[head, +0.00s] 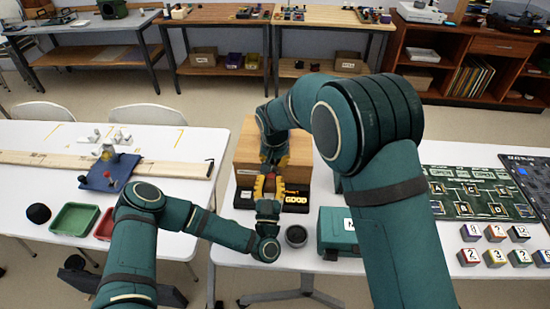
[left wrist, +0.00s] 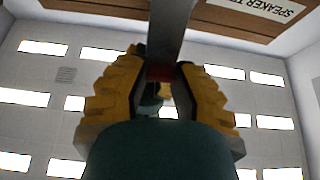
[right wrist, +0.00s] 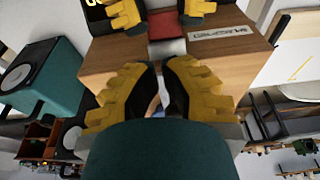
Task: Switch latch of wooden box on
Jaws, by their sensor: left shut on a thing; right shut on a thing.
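The wooden box (head: 300,150) stands on the white table in the middle of the head view, and its brown face with a name plate shows in the right wrist view (right wrist: 110,65). The latch, a grey bar with a red part (right wrist: 166,24), lies at the box. My left gripper (head: 268,188) is shut on the latch's red part, seen between its yellow fingers in the left wrist view (left wrist: 160,73). My right gripper (head: 273,160) comes down from above and is shut at the grey part of the latch (right wrist: 168,47). The fingers hide much of the latch.
A teal box (head: 337,228) and a dark round cup (head: 296,236) stand to the right. Several numbered cubes (head: 495,257) and a green board (head: 465,190) lie further right. A green tray (head: 75,219) is on the left table.

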